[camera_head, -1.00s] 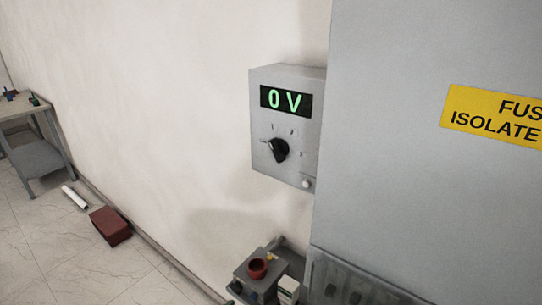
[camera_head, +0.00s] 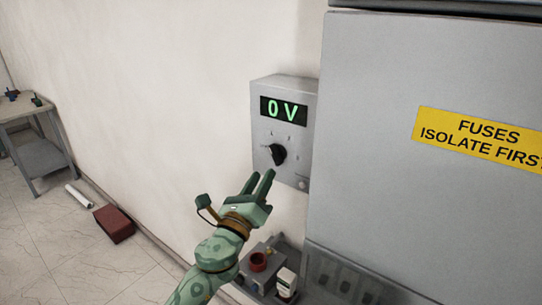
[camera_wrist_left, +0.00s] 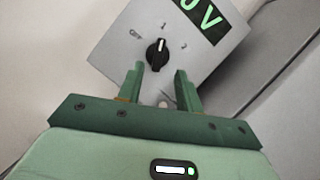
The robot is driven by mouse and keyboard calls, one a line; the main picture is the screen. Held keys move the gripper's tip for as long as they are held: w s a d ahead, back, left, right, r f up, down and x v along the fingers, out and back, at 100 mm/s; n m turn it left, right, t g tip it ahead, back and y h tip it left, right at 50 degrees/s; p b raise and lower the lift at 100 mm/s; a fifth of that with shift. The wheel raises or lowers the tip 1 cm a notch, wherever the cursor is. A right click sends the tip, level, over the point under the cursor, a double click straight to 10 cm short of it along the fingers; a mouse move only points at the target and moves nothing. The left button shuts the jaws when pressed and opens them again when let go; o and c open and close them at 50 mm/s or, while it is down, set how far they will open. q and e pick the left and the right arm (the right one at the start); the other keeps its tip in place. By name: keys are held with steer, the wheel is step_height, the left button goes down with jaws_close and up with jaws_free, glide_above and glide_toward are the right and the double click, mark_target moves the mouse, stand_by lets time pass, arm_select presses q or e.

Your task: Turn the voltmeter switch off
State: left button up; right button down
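The voltmeter (camera_head: 293,135) is a grey box on the wall with a green "0 V" display (camera_head: 284,109). Its black rotary switch (camera_head: 277,154) sits below the display among small position marks. My left gripper (camera_head: 260,179) is open and empty, just below and in front of the switch. In the left wrist view the switch (camera_wrist_left: 157,53) shows beyond the gap between the two fingers (camera_wrist_left: 160,75), with a white pointer line near its top and marks around it. The fingers look apart from the switch. My right gripper is not in view.
A grey cabinet (camera_head: 410,210) with a yellow fuse warning label (camera_head: 480,140) stands right of the voltmeter. Below is a shelf of small parts with a red ring (camera_head: 259,261). A red box (camera_head: 114,224) and a table (camera_head: 36,157) are at left.

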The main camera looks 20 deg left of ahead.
mark_target(273, 157)
arm_select(q)
steer(key=x, duration=0.6)
steer(key=shift+w, duration=0.35)
jaws_close()
